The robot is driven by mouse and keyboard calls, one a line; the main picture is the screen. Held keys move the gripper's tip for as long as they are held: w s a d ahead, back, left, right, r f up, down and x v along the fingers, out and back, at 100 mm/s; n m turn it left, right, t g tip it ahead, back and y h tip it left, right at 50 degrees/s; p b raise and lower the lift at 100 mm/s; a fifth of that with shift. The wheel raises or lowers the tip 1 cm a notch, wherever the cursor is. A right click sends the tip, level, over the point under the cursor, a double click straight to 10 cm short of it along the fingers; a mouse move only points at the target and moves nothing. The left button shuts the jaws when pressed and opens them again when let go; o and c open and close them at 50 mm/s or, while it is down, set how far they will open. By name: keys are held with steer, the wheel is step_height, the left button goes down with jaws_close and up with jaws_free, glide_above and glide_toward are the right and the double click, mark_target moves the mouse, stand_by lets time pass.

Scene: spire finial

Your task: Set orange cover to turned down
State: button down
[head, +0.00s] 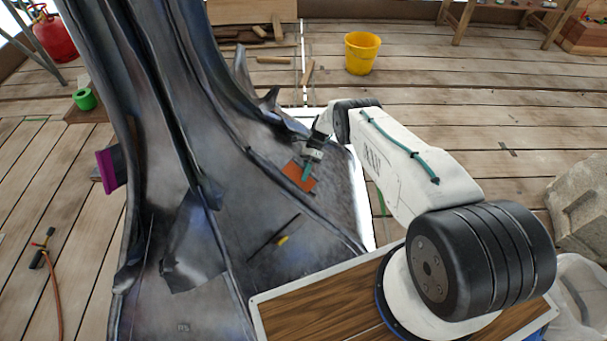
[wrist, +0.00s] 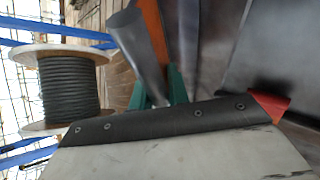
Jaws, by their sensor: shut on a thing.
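The orange cover (head: 294,171) is a small flat orange plate on the dark grey flank of the spire (head: 240,215), seen tilted along the slope in the head view. My gripper (head: 306,174) reaches it from above right, and its teal fingers lie over the plate. In the wrist view the orange cover (wrist: 153,35) shows as a narrow edge-on strip running up from between my gripper's green fingers (wrist: 158,92). My gripper is shut on the orange cover. A grey tapered piece and my own wrist housing hide the exact contact.
A slot with a yellow tab (head: 283,240) lies below the cover on the spire. A magenta-edged piece (head: 106,172) sticks out at the spire's left. A yellow bucket (head: 362,53) stands on the open plank floor. A cable reel (wrist: 70,88) shows in the wrist view.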

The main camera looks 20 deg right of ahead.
steer(key=c, duration=1.4)
jaws_free()
steer(key=shift+s+a+f, duration=0.1)
steer(key=shift+s+a, duration=0.15)
steer(key=shift+s, duration=0.15)
steer(key=shift+o, duration=0.2)
steer(key=shift+w+d, duration=0.1)
steer(key=shift+w, duration=0.05)
steer(key=shift+d, duration=0.1)
